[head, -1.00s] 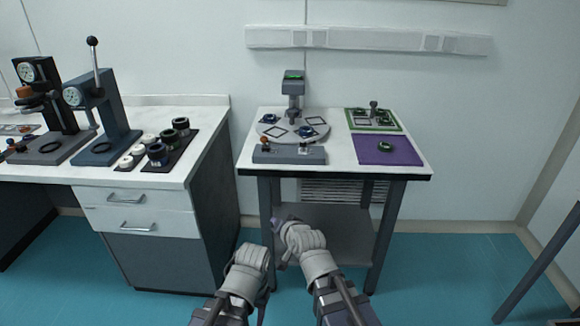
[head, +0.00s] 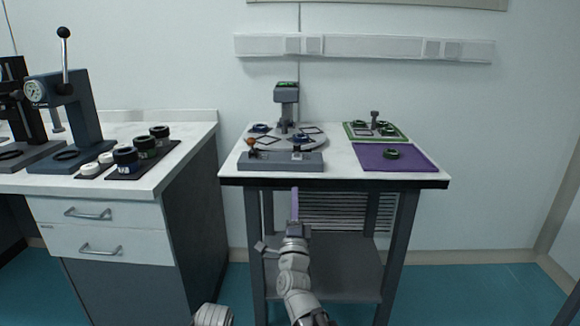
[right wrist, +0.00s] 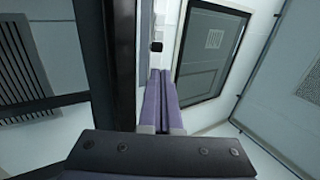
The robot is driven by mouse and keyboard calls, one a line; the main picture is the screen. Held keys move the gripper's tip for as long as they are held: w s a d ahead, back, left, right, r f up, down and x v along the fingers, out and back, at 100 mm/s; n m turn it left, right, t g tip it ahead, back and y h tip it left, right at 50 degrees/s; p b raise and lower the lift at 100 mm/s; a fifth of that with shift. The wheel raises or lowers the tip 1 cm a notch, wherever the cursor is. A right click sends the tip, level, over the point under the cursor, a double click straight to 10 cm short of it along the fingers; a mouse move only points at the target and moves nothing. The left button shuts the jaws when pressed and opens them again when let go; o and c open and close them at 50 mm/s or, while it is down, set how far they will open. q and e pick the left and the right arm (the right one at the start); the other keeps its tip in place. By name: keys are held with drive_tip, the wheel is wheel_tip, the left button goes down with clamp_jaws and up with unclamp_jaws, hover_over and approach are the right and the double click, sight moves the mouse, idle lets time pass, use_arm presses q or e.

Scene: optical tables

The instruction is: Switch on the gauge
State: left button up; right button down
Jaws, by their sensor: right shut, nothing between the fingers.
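My right gripper (head: 295,192) is shut and empty, pointing up just in front of the table's front edge, below the box. Its purple fingers (right wrist: 159,85) lie together in the right wrist view. Only a piece of my left arm shows at the bottom; its gripper is hidden.
The small table (head: 335,172) also carries a purple mat (head: 420,159) with a dark ring and a green-edged tray (head: 395,138). A bench (head: 190,155) with presses stands to the left, with a gap between.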

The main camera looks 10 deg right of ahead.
drive_tip(key=shift+d, duration=0.1)
idle(0.3)
drive_tip(key=p, duration=0.7)
approach(297, 148)
drive_tip(key=x, duration=0.7)
drive_tip(key=shift+s, duration=0.1)
